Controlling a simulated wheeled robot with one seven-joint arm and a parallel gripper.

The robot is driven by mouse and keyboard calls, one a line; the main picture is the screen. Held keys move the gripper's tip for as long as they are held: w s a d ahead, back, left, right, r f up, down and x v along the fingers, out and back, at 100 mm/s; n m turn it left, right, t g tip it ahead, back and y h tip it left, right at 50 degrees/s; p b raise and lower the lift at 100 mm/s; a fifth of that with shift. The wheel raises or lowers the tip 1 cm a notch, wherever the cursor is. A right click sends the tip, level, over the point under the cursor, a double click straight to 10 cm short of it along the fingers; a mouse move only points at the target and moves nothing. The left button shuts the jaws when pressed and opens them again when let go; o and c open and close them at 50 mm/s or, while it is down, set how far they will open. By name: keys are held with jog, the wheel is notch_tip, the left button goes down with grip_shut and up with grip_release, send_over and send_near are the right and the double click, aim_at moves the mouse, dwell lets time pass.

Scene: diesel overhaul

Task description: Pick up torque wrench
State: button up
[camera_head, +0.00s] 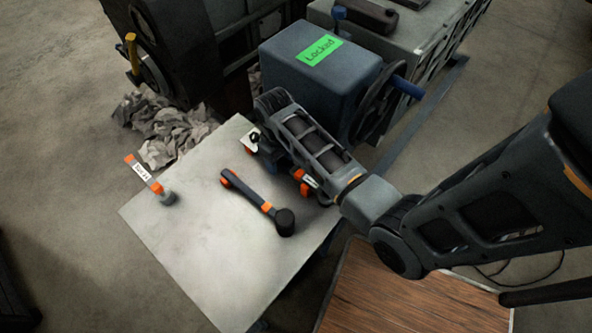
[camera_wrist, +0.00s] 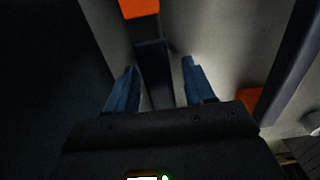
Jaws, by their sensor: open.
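A tool with orange bands (camera_head: 305,184) lies on the grey table, mostly hidden under my arm; its exposed parts look orange and white. In the wrist view, a dark bar (camera_wrist: 153,75) with an orange part above it runs between my fingers. A second dark tool (camera_head: 247,193) with orange bands and a round black head lies left of my gripper. I cannot tell for certain which one is the torque wrench. My gripper (camera_wrist: 160,66) is open, its two blue fingers on either side of the dark bar. Contact cannot be made out.
An orange and white labelled tool (camera_head: 147,178) with a grey end lies on the left of the table (camera_head: 190,250). A blue-grey box with a green "Locked" label (camera_head: 319,50) and handwheel stands behind my arm. Crumpled rags (camera_head: 175,130) lie beyond the table.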

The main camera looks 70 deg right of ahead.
grip_shut()
dwell(0.4)
jog(key=shift+r, duration=0.1)
dwell(0.8)
